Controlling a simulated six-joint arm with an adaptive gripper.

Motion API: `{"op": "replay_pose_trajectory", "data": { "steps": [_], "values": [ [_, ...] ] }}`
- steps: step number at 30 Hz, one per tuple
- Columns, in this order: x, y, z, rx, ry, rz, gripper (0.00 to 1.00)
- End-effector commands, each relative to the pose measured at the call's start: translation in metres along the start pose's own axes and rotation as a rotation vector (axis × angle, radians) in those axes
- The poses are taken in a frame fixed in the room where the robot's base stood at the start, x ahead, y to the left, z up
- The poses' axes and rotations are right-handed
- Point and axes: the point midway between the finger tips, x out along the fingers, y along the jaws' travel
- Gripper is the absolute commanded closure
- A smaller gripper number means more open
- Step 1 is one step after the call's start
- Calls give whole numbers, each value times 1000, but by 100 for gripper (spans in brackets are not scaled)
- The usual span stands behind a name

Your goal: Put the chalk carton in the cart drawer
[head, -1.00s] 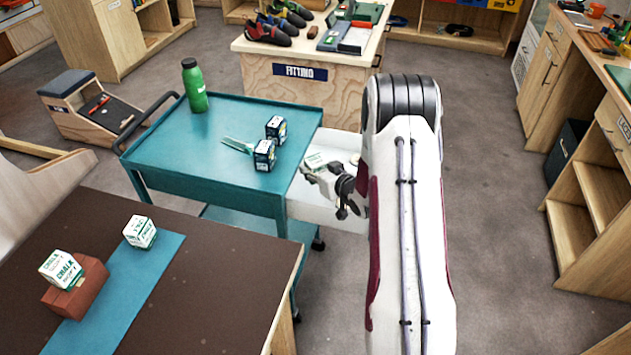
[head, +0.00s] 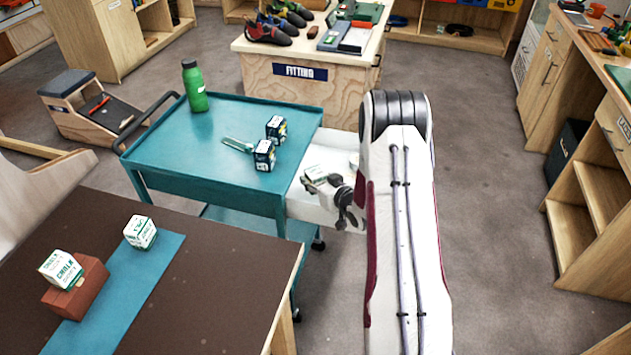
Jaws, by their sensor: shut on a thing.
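The cart drawer (head: 332,146) is white and stands pulled out from the right side of the teal cart (head: 215,150). A white and green chalk carton (head: 314,174) is at my gripper (head: 326,182), over the drawer's inside. My gripper is shut on this carton and partly hides it. Whether the carton touches the drawer floor I cannot tell. My arm hides the right end of the drawer. Two more chalk cartons are on the brown table: one (head: 140,231) on the teal mat, one (head: 60,269) on a reddish block.
The fitting counter (head: 300,90) is behind.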

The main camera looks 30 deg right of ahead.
Motion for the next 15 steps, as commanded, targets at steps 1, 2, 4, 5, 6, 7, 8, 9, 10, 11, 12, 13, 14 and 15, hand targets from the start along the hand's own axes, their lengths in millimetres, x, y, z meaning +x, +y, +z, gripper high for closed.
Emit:
{"op": "replay_pose_trajectory", "data": {
  "steps": [1, 2, 4, 5, 6, 7, 8, 9, 10, 11, 12, 13, 14, 15],
  "values": [
    [2, 0, 4, 1, 0, 0, 85],
    [3, 0, 6, 1, 0, 0, 85],
    [4, 0, 9, 0, 1, 0, 85],
    [4, 0, 10, 0, 1, 0, 85],
    [5, 0, 10, 0, 2, 0, 85],
    [5, 0, 11, 0, 2, 1, 85],
    [5, 0, 11, -1, 2, 1, 85],
    [5, 0, 11, -1, 2, 1, 85],
    [5, 0, 11, -1, 2, 1, 85],
    [5, 0, 11, -1, 2, 1, 85],
    [5, 0, 11, 0, 2, 1, 85],
    [5, 0, 11, 0, 2, 1, 85],
    [5, 0, 11, 0, 2, 1, 85],
    [5, 0, 11, 0, 2, 1, 85]
  ]
}}
